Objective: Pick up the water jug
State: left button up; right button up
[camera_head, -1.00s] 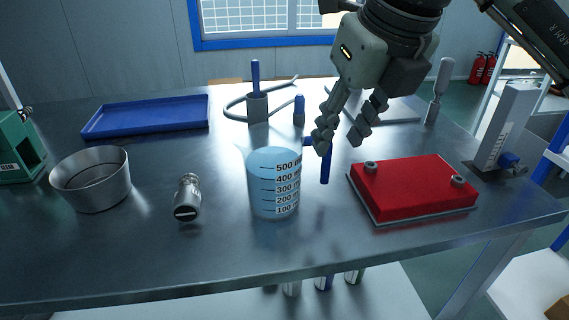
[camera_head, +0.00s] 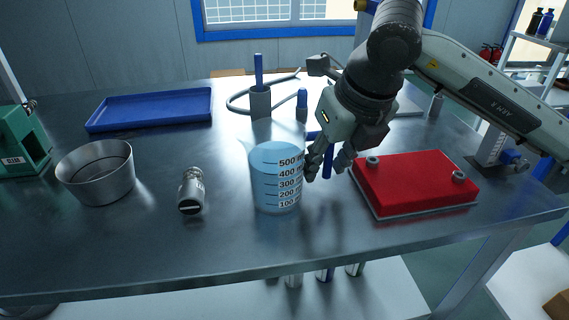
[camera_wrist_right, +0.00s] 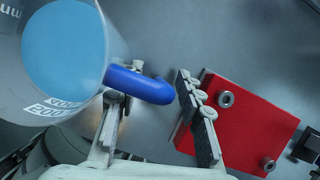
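The water jug (camera_head: 273,180) is a clear measuring jug with blue water, black graduations and a blue handle (camera_head: 327,160) on its right side. It stands upright on the metal table. My right gripper (camera_head: 329,166) is low beside the jug, with its fingers on either side of the handle. In the right wrist view the jug (camera_wrist_right: 70,50) fills the upper left, and the blue handle (camera_wrist_right: 142,84) lies between the spread fingers of the gripper (camera_wrist_right: 153,100). One finger is on the jug side, partly hidden under the handle. My left gripper is out of view.
A red block (camera_head: 415,182) with two knobs lies just right of the gripper. A blue tray (camera_head: 150,109) and a grey holder (camera_head: 260,103) are farther back.

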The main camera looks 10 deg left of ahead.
aim_at(248, 130)
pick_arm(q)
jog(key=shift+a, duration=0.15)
pick_arm(e)
grip_shut()
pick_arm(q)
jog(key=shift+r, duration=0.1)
pick_arm(e)
jog(key=shift+r, duration=0.25)
jog(key=shift+r, duration=1.8)
jog(key=s+a+r, duration=0.1)
jog(key=a, duration=0.1)
jog(key=s+a+r, duration=0.1)
jog(key=a+r, duration=0.1)
jog(key=a, duration=0.1)
jog(key=s+a+r+b, duration=0.1)
jog(key=a, duration=0.1)
jog(key=shift+a+r, duration=0.15)
jog(key=shift+r, duration=0.2)
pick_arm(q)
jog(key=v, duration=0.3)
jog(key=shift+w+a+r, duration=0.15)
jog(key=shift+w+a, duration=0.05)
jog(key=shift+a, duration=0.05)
pick_arm(e)
jog(key=a+r, duration=0.1)
jog(key=s+a+r, duration=0.1)
jog(key=a, duration=0.1)
jog(key=shift+s+a+r, duration=0.15)
jog(key=shift+s+a, duration=0.05)
